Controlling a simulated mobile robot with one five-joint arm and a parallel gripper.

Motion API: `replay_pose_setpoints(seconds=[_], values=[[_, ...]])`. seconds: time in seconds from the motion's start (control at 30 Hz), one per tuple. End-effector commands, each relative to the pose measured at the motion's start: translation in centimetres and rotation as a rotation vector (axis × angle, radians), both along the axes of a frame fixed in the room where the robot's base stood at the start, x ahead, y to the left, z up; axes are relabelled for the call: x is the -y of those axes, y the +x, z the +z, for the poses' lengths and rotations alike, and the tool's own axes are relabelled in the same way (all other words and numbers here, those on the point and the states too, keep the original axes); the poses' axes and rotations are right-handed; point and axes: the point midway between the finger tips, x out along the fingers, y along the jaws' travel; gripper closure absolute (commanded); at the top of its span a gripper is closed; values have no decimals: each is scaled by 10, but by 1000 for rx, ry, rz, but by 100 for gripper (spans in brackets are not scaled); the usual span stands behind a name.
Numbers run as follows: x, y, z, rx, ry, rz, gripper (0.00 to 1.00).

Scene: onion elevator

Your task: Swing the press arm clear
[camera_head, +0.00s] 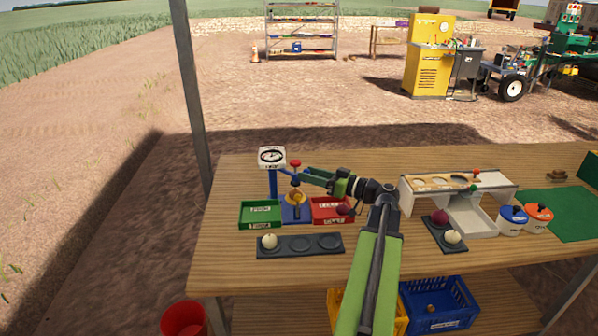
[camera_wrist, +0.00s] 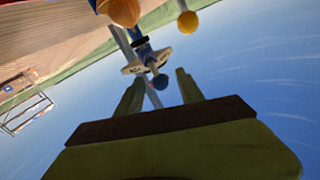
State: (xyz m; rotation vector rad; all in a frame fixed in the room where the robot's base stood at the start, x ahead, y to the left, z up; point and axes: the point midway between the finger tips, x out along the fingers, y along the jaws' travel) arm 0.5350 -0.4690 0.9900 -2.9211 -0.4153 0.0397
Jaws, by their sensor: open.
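The press stands on the table with a blue post (camera_head: 273,186), a white dial gauge (camera_head: 271,157) on top and a blue base (camera_head: 296,214). Its blue press arm (camera_head: 286,171) reaches right from the post, beside a red knob (camera_head: 295,163). A yellow-brown onion (camera_head: 295,198) sits under it and shows at the top of the wrist view (camera_wrist: 123,10). My gripper (camera_head: 304,174) is open and reaches left to the press.
A green tray (camera_head: 260,224) and a red tray (camera_head: 316,214) flank the press base. A dark rack (camera_head: 315,252) with a pale onion (camera_head: 269,241) lies in front. A wooden-topped stand (camera_head: 409,182) and two lidded pots (camera_head: 513,220) are on the right.

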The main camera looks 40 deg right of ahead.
Motion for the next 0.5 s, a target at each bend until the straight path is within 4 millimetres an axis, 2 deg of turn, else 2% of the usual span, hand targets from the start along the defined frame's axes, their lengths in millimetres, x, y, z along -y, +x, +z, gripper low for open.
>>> replay_pose_setpoints(seconds=[0.1,0.2,0.5], values=[[-7,24,0,-1,0,2,55],[-10,36,0,0,0,1,55],[-13,45,0,0,0,-1,55]])
